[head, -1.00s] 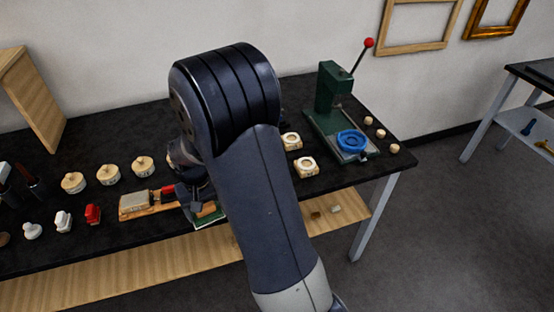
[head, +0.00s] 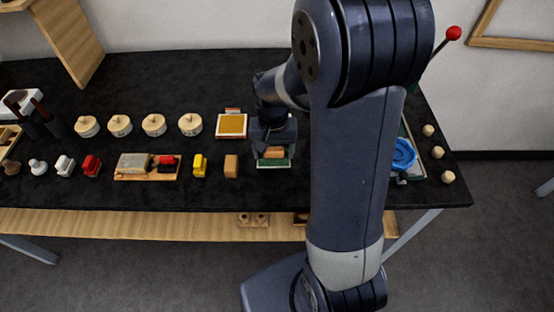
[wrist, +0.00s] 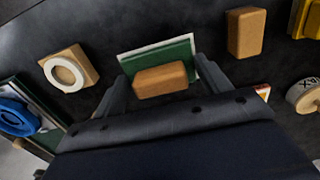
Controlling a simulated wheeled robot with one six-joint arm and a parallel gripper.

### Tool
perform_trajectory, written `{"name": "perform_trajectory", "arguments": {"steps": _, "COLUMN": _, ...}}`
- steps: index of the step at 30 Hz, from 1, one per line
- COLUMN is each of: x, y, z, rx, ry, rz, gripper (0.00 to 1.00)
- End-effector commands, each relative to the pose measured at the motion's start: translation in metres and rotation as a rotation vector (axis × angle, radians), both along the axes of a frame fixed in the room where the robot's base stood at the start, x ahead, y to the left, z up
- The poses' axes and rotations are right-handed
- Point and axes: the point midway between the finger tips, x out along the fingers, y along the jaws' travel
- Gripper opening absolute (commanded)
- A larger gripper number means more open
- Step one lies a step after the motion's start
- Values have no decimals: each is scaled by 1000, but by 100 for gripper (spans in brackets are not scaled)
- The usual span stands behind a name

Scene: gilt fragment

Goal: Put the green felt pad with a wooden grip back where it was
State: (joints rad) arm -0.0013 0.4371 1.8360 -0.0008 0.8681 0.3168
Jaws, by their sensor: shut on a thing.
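The green felt pad (head: 273,163) has a block-shaped wooden grip (head: 274,153) on top. It is in the front row on the black table, right of a plain tan block. In the wrist view the green pad (wrist: 182,52) shows with a pale edge beyond its grip (wrist: 160,79). My gripper (head: 272,146) is above the pad and points down. In the wrist view its fingers (wrist: 164,84) lie on either side of the grip, shut on it. Whether the pad's underside touches the table is hard to tell.
The tan block (head: 231,166) stands just left of the pad, with a yellow piece (head: 200,165) beyond. A yellow-topped square (head: 232,125) lies behind. In the wrist view, a wooden square with a white ring (wrist: 68,71) lies on the pad's other side. My arm hides the right part.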

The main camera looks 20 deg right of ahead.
Motion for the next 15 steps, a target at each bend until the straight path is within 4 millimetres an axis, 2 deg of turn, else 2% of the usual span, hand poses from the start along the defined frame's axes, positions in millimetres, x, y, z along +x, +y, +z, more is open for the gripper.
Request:
{"name": "perform_trajectory", "arguments": {"steps": 12, "x": 0, "y": 0, "z": -46, "rx": 0, "ry": 3, "rz": 1, "gripper": 54}}
{"name": "perform_trajectory", "arguments": {"steps": 15, "x": 0, "y": 0, "z": -51, "rx": 0, "ry": 1, "rz": 1, "gripper": 54}}
